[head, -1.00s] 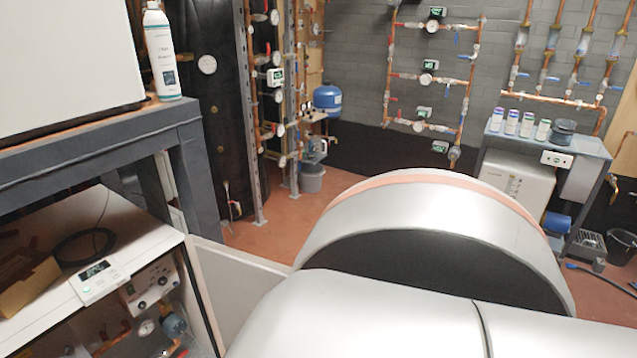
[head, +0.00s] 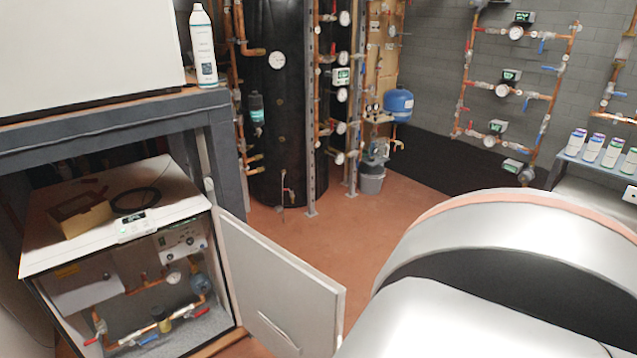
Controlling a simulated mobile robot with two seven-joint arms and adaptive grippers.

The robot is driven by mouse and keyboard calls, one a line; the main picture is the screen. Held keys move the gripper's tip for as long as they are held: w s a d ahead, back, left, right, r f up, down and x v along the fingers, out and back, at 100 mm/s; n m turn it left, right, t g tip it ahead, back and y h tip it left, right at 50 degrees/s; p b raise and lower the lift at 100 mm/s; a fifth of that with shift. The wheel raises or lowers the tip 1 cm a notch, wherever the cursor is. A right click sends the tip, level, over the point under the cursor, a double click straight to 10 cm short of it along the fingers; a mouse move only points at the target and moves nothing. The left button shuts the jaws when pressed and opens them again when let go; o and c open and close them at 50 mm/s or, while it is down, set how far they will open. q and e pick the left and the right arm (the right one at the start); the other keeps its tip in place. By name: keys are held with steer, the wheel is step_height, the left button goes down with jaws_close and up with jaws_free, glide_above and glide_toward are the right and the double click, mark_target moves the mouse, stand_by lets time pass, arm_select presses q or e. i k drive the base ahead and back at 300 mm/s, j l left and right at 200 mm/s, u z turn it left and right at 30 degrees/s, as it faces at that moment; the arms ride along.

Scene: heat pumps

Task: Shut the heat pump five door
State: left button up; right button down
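A white heat pump cabinet (head: 85,240) stands at the lower left under a dark grey frame. Its door (head: 280,285) is hinged at the cabinet's right front edge and stands wide open, swung out to the right. Inside show copper pipes, red and blue valve handles and a gauge. No number can be read on the cabinet. A large silver and black rounded arm part of mine fills the lower right and comes close to the door's right edge in the picture. Whether it touches the door cannot be told. Neither gripper is in view.
A cardboard box (head: 80,217) and a small display unit (head: 138,226) sit on the cabinet top. A spray bottle (head: 203,48) stands on the grey frame (head: 120,128) above. A black tank (head: 277,120) and pipework stand behind. Red floor (head: 345,235) beyond the door is clear.

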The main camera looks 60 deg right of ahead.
mark_target(308, 305)
steer(key=k+l, duration=0.25)
steer(key=l, duration=0.15)
steer(key=k+l+u, duration=0.15)
steer(key=l, duration=0.3)
steer(key=k+l, duration=0.15)
steer(key=l, duration=0.15)
steer(key=k+l+u, duration=0.1)
steer(key=l, duration=0.25)
steer(key=k+l, duration=0.15)
steer(key=l, duration=0.15)
steer(key=l+u, duration=0.15)
steer(key=l, duration=1.25)
steer(key=i+l, duration=0.15)
steer(key=l, duration=0.3)
